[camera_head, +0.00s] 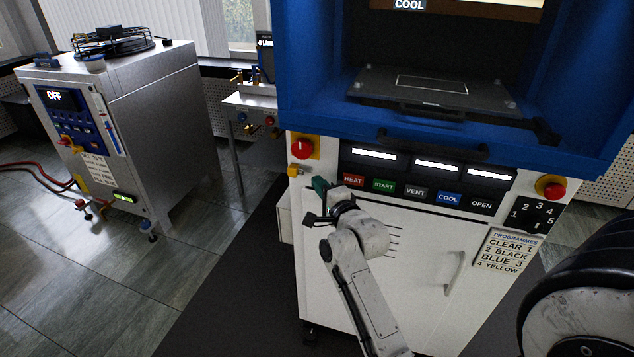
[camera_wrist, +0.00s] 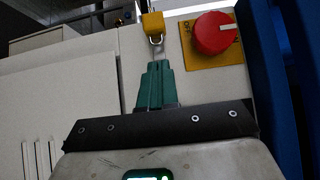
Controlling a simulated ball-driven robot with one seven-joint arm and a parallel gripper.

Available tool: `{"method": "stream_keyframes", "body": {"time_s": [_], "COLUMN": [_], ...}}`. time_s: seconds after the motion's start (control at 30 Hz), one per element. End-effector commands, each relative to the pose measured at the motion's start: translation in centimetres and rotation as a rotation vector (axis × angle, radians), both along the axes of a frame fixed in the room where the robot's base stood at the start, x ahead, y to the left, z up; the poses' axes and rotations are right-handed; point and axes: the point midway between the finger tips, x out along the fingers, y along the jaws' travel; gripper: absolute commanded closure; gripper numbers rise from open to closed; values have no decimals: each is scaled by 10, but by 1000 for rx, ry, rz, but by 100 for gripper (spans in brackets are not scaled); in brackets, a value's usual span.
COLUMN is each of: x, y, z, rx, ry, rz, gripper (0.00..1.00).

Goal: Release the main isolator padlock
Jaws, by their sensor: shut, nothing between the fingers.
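The yellow padlock (camera_head: 293,171) sits on the press front, just below and left of the red isolator knob (camera_head: 302,148) on its yellow plate. In the wrist view the padlock (camera_wrist: 153,22) is at the top middle, with its metal shackle showing at its lower side. The red knob (camera_wrist: 214,33) is to its right there, with a white mark. My gripper (camera_head: 311,187) has green fingers and is beside the padlock, to its lower right. In the wrist view its closed fingers (camera_wrist: 156,66) point at the padlock, with a small gap showing. The fingers look empty.
The press panel has HEAT, START, VENT, COOL and OPEN buttons (camera_head: 416,192) right of my gripper. A red emergency button (camera_head: 551,188) and a programme sign (camera_head: 507,252) are further right. A metal cabinet (camera_head: 170,110) stands left, with open floor between.

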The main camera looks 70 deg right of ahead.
Motion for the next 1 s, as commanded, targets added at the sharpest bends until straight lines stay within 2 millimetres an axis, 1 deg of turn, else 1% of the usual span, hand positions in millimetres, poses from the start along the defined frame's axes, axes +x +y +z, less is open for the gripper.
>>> {"method": "stream_keyframes", "body": {"time_s": [0.4,0.5,0.7,1.0], "x": [-48,-56,-62,-62], "y": [39,46,52,52], "z": [-1,-1,0,0], "rx": [0,0,-1,-1], "ry": [3,1,1,1], "rz": [-2,-2,-2,-2], "gripper": [100,100,100,100]}}
